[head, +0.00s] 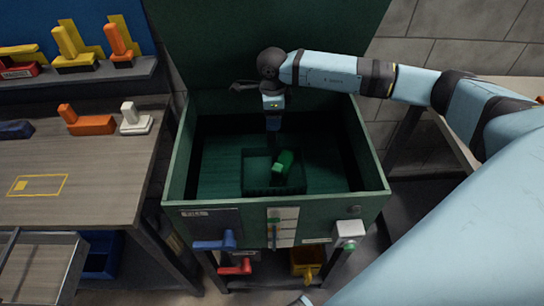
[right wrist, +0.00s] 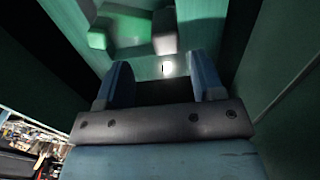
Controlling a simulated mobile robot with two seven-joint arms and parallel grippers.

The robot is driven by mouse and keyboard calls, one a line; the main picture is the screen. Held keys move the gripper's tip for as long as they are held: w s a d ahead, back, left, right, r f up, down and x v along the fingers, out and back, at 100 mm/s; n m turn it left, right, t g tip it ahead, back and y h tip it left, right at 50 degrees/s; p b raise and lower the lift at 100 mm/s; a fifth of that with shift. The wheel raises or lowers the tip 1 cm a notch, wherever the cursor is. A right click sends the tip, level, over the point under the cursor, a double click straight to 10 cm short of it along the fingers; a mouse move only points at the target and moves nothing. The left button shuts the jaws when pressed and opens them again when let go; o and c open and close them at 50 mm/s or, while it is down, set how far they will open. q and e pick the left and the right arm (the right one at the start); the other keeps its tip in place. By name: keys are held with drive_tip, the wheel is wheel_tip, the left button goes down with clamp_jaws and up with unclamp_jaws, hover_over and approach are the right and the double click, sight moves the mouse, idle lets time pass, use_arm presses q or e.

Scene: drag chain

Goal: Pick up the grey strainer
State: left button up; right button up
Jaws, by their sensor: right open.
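Inside an open dark green tank (head: 180,165), a dark square basket-like recess (head: 250,182) with a slatted front edge sits low in the middle. A bright green block (head: 283,163) lies tilted in it. I cannot clearly make out a grey strainer. In the right wrist view, a small grey piece (right wrist: 164,32) shows beside a green block (right wrist: 97,38), too dark to name surely. My right gripper (head: 273,124) points down into the tank, above and behind the green block. Its fingers (right wrist: 161,75) are apart with nothing between them. My left gripper is not in view.
The tank's raised lid (head: 210,45) stands behind my right arm, and its walls enclose the gripper. Blue (head: 215,243) and red (head: 236,268) handles stick out in front. A workbench (head: 95,185) with orange and white tools stands at left.

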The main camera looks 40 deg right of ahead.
drive_tip(key=f, duration=0.4)
drive_tip(key=w+f, duration=0.1)
drive_tip(key=f, duration=0.1)
drive_tip(key=shift+f, duration=0.3)
drive_tip(key=shift+s, duration=0.1)
drive_tip(key=c, duration=1.1)
drive_tip(key=shift+r, duration=0.1)
clamp_jaws()
drive_tip(key=shift+r, duration=0.15)
